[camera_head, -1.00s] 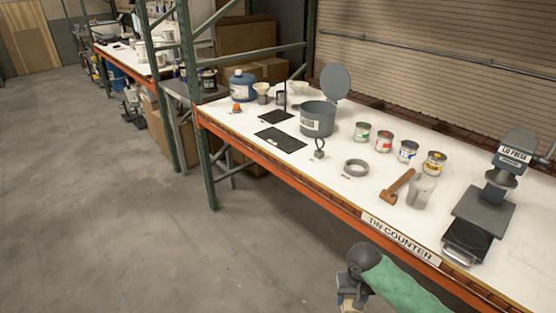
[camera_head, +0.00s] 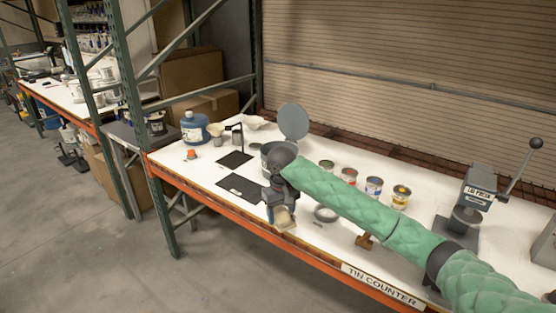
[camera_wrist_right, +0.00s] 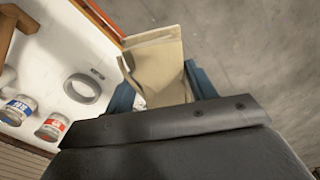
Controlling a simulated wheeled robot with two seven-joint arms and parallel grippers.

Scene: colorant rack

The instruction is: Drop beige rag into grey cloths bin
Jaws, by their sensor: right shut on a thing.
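The beige rag (camera_head: 284,219) is held by my right gripper (camera_head: 280,207), which is near the front edge of the counter in the head view. In the right wrist view the rag (camera_wrist_right: 156,62) is folded and pinched between the blue fingers of the gripper (camera_wrist_right: 163,88). The grey cloths bin (camera_head: 266,152) stands on the counter with its round lid (camera_head: 293,121) raised. My left gripper is not in view.
Several small paint tins (camera_head: 373,187) stand in a row right of the bin. A grey ring (camera_head: 326,213) and dark mats (camera_head: 241,187) lie on the white counter. A lid press (camera_head: 465,215) stands at the right. A green rack post (camera_head: 150,170) rises at the counter's left end.

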